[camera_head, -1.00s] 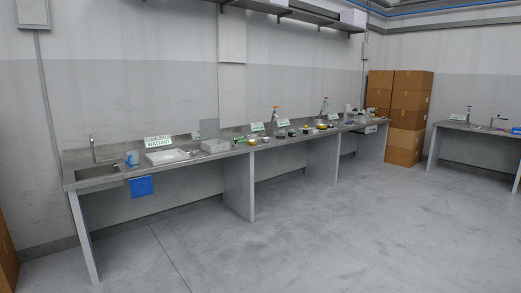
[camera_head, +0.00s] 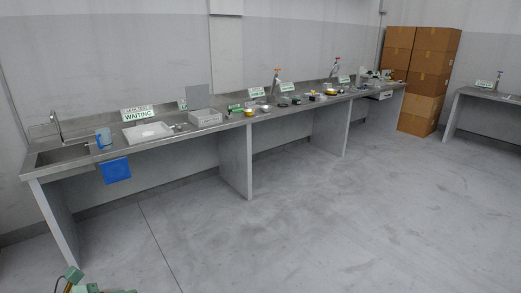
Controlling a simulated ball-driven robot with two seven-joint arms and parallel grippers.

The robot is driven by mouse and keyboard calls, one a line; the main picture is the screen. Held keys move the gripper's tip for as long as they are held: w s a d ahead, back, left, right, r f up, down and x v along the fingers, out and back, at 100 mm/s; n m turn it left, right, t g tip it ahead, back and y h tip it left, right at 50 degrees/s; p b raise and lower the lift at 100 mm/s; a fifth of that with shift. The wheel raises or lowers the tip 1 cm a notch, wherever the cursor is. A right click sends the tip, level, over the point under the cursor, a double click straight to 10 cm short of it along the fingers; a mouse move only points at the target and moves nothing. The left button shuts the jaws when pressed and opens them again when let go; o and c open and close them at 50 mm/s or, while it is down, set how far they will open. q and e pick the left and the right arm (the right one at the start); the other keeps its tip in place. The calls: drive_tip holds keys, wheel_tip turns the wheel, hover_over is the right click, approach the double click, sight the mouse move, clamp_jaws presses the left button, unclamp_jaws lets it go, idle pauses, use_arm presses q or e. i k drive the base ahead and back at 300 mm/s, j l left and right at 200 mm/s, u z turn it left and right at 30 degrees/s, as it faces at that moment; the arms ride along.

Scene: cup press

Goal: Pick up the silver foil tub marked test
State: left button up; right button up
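Several small tubs and dishes stand on the long steel counter (camera_head: 218,129), which runs from the left toward the back right. They are too small for me to tell which one is the silver foil tub or to read a "test" mark. Green and dark parts of my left arm show at the bottom left edge, far from the counter. I cannot make out its fingers or whether they are open. My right gripper is not in view.
A sink (camera_head: 62,153), a blue jug (camera_head: 104,137), a white tray (camera_head: 147,134) and a "WAITING" sign (camera_head: 139,114) are at the counter's left. Cardboard boxes (camera_head: 423,80) stand at the back right. The floor (camera_head: 300,230) is clear.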

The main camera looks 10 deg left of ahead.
sight(265, 109)
drive_tip(key=i, duration=3.65)
drive_tip(key=i+u, duration=0.15)
drive_tip(key=i, duration=0.35)
drive_tip(key=i+l+u, duration=0.1)
drive_tip(key=i, duration=0.45)
drive_tip(key=i+l+u, duration=0.15)
drive_tip(key=i, duration=0.35)
drive_tip(key=i+l+u, duration=0.1)
drive_tip(key=i, duration=0.4)
drive_tip(key=i+l+u, duration=0.15)
drive_tip(key=i, duration=0.35)
drive_tip(key=l, duration=0.1)
